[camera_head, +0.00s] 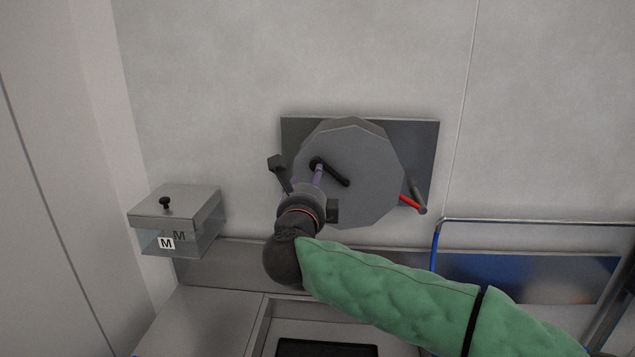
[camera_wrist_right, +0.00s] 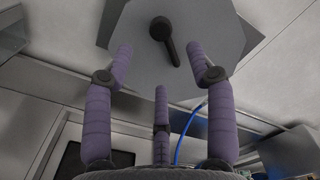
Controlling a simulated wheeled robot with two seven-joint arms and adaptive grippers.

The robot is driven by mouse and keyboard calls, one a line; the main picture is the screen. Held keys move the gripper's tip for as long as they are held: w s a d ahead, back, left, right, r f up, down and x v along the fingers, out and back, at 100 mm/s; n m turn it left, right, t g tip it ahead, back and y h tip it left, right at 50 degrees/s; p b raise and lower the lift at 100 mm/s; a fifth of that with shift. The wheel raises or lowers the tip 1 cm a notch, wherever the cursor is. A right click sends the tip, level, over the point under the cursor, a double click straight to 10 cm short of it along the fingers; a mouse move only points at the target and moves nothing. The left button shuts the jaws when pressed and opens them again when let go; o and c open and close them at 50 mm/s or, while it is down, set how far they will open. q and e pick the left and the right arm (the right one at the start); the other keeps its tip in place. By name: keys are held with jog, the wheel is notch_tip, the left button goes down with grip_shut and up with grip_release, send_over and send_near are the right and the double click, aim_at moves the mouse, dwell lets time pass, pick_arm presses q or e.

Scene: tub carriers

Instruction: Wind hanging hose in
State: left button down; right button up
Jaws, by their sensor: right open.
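The hose reel (camera_head: 375,185) is a grey many-sided drum on a dark plate on the wall. A black crank (camera_head: 333,174) sits on its face and slants down to the right; it also shows in the wrist view (camera_wrist_right: 164,42). A red piece with a grey end (camera_head: 409,203) sticks out at the drum's lower right; I cannot tell whether it is the hose end. My right gripper (camera_head: 297,173) is in front of the drum's left side. In the wrist view its purple fingers (camera_wrist_right: 160,60) are spread and empty, with the crank beyond them. My left gripper is out of view.
A clear box (camera_head: 175,221) with a grey lid and M labels is on the wall at left. A metal rail (camera_head: 530,222) runs at right, with a blue tube (camera_head: 434,248) at its corner. A counter with a recess (camera_head: 255,325) lies below.

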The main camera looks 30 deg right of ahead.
jog(key=w+d+n+p, duration=0.2)
jog(key=w+n+p, duration=0.1)
jog(key=n+p, duration=0.3)
jog(key=w+d+n+h+p, duration=0.1)
jog(key=w+d+n+p, duration=0.1)
jog(key=n+p, duration=0.5)
jog(key=w+d+n+g+p, duration=0.1)
jog(key=w+d+n+p, duration=0.1)
jog(key=w+n+p, duration=0.3)
jog(key=shift+d+f+n+p, duration=0.2)
jog(key=shift+n+p, duration=0.8)
jog(key=shift+p, duration=0.8)
grip_shut()
